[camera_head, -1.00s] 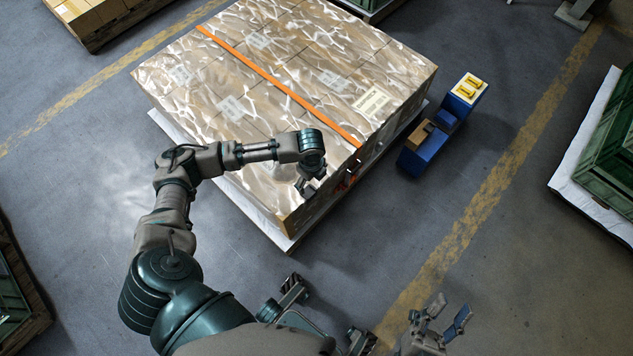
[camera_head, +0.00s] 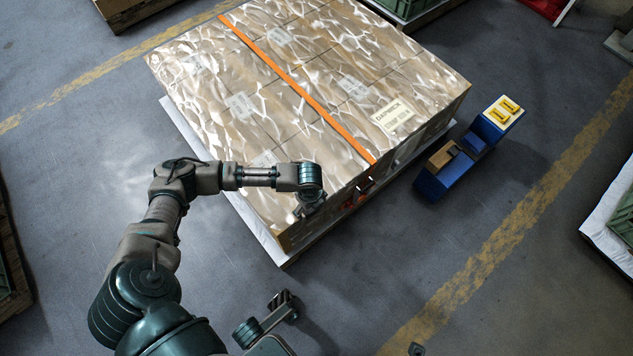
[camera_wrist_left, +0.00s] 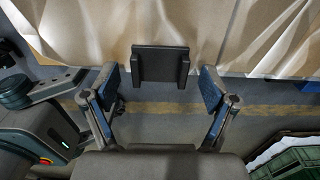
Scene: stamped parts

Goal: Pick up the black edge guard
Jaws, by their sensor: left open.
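The black edge guard (camera_wrist_left: 160,65) is a dark U-shaped channel at the lower edge of the wrapped load in the left wrist view. My left gripper (camera_wrist_left: 160,84) is open, with one blue-padded finger on each side of the guard. Gaps show between the pads and the guard, and nothing is held. In the head view my left gripper (camera_head: 311,206) is at the near right edge of the load, and the guard cannot be made out there. Only a small dark tip, seemingly of my right gripper (camera_head: 416,349), shows at the bottom edge.
The wrapped load (camera_head: 300,110) sits on a pallet, with an orange strap (camera_head: 300,88) across it. A blue stand (camera_head: 432,186) with yellow pieces (camera_head: 503,110) is to its right. Green crates (camera_head: 624,222) stand at the far right.

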